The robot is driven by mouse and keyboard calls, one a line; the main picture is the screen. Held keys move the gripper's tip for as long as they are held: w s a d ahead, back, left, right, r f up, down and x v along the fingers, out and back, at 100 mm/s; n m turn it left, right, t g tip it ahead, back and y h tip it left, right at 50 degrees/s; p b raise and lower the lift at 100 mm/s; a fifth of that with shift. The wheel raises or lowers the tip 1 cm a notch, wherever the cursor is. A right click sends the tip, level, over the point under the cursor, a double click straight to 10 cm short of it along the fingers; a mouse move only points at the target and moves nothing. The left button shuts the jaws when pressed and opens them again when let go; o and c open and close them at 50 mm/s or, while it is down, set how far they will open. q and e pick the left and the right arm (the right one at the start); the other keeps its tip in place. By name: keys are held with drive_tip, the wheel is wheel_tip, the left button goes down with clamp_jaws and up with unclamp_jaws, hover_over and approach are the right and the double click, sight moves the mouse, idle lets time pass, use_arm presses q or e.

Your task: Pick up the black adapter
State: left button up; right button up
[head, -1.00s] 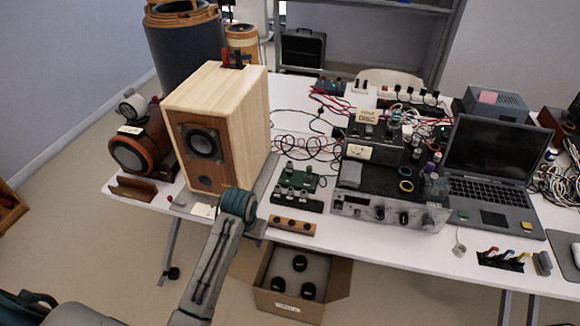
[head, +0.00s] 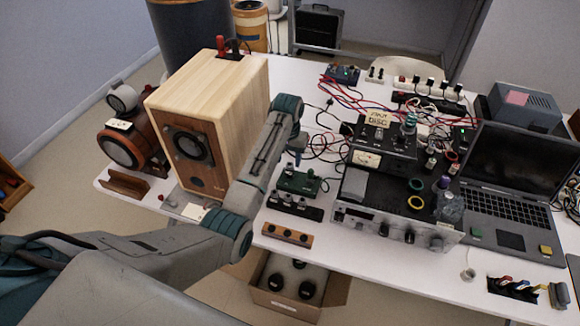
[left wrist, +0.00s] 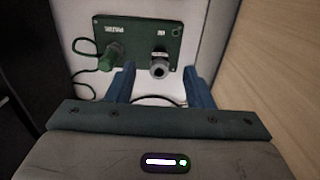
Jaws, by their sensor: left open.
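My left gripper (head: 296,142) points down beside the right face of the wooden speaker (head: 240,95), partly hidden by its own arm. In the left wrist view its two blue fingers (left wrist: 159,82) stand apart with nothing held between them. A green connector box (head: 298,182) lies just in front of it; in the left wrist view the green box (left wrist: 138,43) carries a green plug and a grey-black round connector near the fingertips. Several black plug-like blocks stand on a white power strip (head: 452,94) at the back. I cannot tell which piece is the black adapter. My right gripper is out of view.
A black box with knobs (head: 294,206) and a wooden block (head: 287,236) lie near the front edge. A silver amplifier (head: 350,216) and a laptop (head: 515,165) fill the right side. Loose cables (head: 325,143) lie behind the green box. A carton (head: 283,303) sits on the floor.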

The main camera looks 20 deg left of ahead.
sight(290, 165)
use_arm(q)
drive_tip(key=shift+w+f, duration=0.35)
drive_tip(key=shift+f, duration=0.45)
drive_tip(key=shift+w+f+p, duration=0.35)
drive_tip(key=shift+f+p, duration=0.2)
drive_tip(key=shift+f, duration=0.3)
wheel_tip(290, 165, down, 2)
drive_tip(key=shift+f, duration=0.1)
drive_tip(key=shift+f+p, duration=0.3)
drive_tip(key=shift+w+f, duration=0.1)
drive_tip(key=shift+f, duration=0.05)
clamp_jaws()
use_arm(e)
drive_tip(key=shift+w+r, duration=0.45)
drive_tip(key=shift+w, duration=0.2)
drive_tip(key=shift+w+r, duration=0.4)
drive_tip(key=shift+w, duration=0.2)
